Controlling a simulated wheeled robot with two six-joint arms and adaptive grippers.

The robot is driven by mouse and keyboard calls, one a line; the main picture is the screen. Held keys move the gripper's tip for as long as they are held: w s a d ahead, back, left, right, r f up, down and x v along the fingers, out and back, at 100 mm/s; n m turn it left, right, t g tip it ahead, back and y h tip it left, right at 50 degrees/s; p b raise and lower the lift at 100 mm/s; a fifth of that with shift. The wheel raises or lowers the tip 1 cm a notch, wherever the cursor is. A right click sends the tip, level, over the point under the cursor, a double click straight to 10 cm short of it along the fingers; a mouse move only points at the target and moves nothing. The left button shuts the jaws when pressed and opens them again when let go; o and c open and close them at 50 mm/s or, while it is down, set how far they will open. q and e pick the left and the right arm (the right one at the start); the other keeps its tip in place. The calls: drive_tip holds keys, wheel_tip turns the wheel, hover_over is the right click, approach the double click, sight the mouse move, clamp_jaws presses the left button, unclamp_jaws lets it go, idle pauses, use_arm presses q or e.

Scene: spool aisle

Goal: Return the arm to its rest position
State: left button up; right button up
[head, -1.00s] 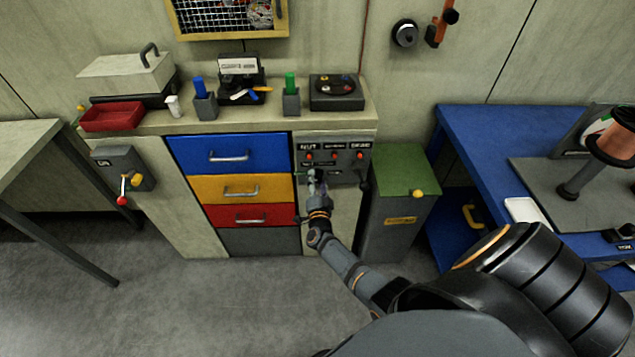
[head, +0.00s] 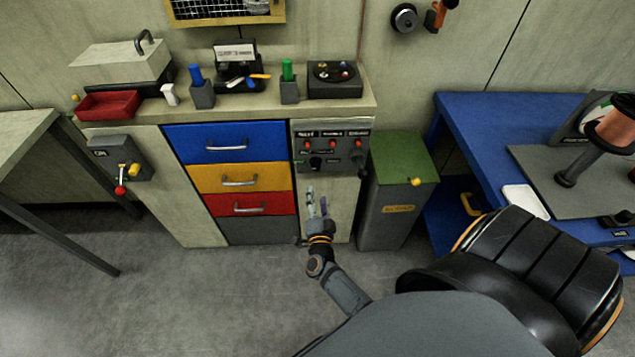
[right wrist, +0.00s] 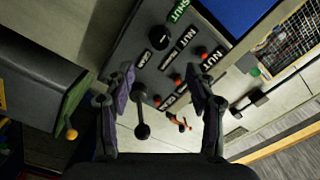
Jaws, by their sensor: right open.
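My right arm comes up from the bottom of the head view. Its gripper (head: 317,204) is in front of the pale cabinet front, below the grey switch panel (head: 331,150). In the right wrist view the same gripper (right wrist: 163,95) has its two fingers spread wide, with nothing held between them. The panel (right wrist: 130,50), with its labels, red buttons and black levers, shows beyond the fingers. I cannot tell the exact gap between fingers and panel. My left gripper is not in view.
A cabinet with blue (head: 227,143), yellow and red drawers stands left of my gripper. A green-lidded bin (head: 402,158) is close on the right, then a blue table (head: 470,125). A grey box with a red-tipped lever (head: 120,160) is on the left. The floor in front is clear.

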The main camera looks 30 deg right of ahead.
idle(0.4)
drive_tip(key=s+a+f+n+g+y, duration=0.25)
drive_tip(key=s+f+n, duration=0.2)
drive_tip(key=f, duration=0.35)
drive_tip(key=s+a+f+n+g+y+p, duration=0.1)
drive_tip(key=s+a+f+n+g+y, duration=0.15)
drive_tip(key=s+f+n, duration=0.4)
drive_tip(key=s+a+f+n+g+y, duration=0.1)
drive_tip(key=s+f+y, duration=0.2)
drive_tip(key=f, duration=0.7)
drive_tip(key=s+d+f+n+g, duration=0.1)
drive_tip(key=s+f+n+g, duration=0.1)
drive_tip(key=s, duration=0.6)
drive_tip(key=s+d+f+n+g, duration=0.1)
drive_tip(key=s+f+n+g, duration=0.1)
drive_tip(key=s, duration=0.6)
drive_tip(key=s+d+f+n+g, duration=0.1)
drive_tip(key=s+f+g, duration=0.3)
drive_tip(key=s, duration=0.5)
wheel_tip(320, 180, down, 2)
drive_tip(key=shift+d+n, duration=0.3)
drive_tip(key=shift+n, duration=0.1)
